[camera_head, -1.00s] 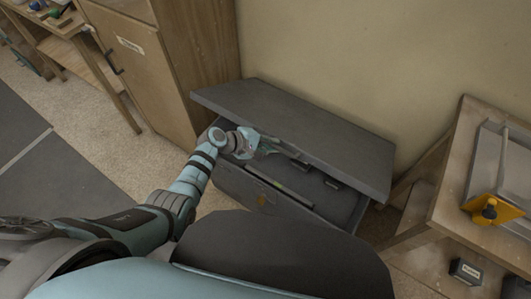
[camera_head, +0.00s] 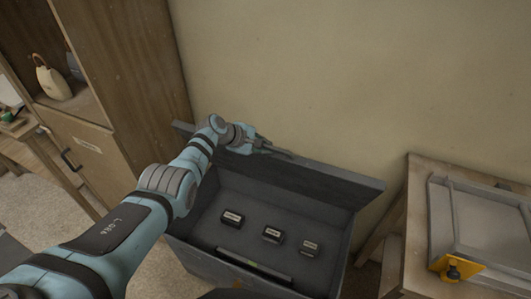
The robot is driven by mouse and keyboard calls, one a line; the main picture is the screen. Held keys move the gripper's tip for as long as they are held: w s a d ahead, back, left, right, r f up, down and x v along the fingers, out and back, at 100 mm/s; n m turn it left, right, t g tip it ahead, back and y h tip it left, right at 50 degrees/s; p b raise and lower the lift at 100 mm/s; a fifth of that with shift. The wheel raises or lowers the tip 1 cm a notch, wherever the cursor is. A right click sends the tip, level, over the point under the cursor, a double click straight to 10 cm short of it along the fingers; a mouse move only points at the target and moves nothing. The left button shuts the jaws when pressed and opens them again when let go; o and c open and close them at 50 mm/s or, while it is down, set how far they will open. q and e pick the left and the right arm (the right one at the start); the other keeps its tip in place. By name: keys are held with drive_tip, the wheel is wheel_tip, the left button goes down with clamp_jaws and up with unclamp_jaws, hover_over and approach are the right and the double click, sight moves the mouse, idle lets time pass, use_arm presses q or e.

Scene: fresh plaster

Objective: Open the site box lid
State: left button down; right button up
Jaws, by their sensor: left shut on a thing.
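The dark grey site box (camera_head: 205,262) stands against the wall in the middle of the view. Its lid (camera_head: 330,186) is raised steeply at the back, near the wall, so the inside shows. My left gripper (camera_head: 277,152) is shut on the lid at its upper edge, left of the middle. The left arm reaches over the left part of the box. Three small dark blocks with pale labels, a left one (camera_head: 232,218), a middle one (camera_head: 272,235) and a right one (camera_head: 310,248), sit inside on the floor of the box. My right gripper is not in view.
A wooden cabinet (camera_head: 130,90) with a dark handle stands close on the left, with a pale bag (camera_head: 52,80) on its shelf. On the right is a wooden table (camera_head: 408,225) bearing a framed panel with a yellow clamp (camera_head: 457,268). Plain wall lies behind the lid.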

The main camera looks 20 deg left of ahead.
use_arm(q)
drive_tip(key=shift+f, duration=0.1)
drive_tip(key=c, duration=1.9)
unclamp_jaws()
